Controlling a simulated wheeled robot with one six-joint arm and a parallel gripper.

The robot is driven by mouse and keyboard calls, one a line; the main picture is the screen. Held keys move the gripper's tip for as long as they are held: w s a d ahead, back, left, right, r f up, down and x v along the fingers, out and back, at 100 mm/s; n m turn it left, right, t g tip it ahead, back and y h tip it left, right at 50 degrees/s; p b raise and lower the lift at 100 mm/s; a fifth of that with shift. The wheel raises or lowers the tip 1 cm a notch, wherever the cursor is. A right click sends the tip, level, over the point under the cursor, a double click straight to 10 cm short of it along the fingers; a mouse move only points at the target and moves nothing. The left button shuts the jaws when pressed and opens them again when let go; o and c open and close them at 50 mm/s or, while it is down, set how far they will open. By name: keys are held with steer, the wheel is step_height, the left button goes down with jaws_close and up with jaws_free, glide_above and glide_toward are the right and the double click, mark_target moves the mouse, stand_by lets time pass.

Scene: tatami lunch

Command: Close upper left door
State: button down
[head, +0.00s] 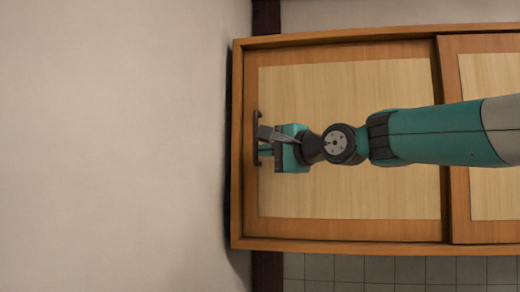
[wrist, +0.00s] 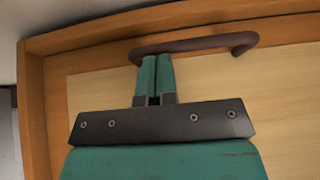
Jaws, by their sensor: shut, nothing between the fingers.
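The upper left door (head: 350,90) is a pale wood panel in an orange-brown frame, and it fills the left part of the cabinet front in the head view. Its left edge lies close along the cabinet's left side, with no clear gap. A dark bar handle (head: 257,125) sits at the door's left edge; it also shows in the wrist view (wrist: 200,43). My gripper (head: 264,151) is at the handle. In the wrist view its teal fingers (wrist: 153,62) are together and empty, with the tips at the bar's left end. I cannot tell whether they touch it.
The cabinet frame (head: 340,244) surrounds the door. A second door panel (head: 492,130) stands to the right. A plain pale wall (head: 110,140) fills the left side, and grey tiles (head: 380,270) show below. My arm covers the door's middle right.

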steer(key=shift+a+r, duration=0.1)
steer(key=shift+r, duration=0.1)
stand_by(0.3)
steer(key=w+d+b+v, duration=0.2)
steer(key=b+v, duration=0.3)
steer(key=v, duration=0.8)
steer(key=shift+b, duration=0.3)
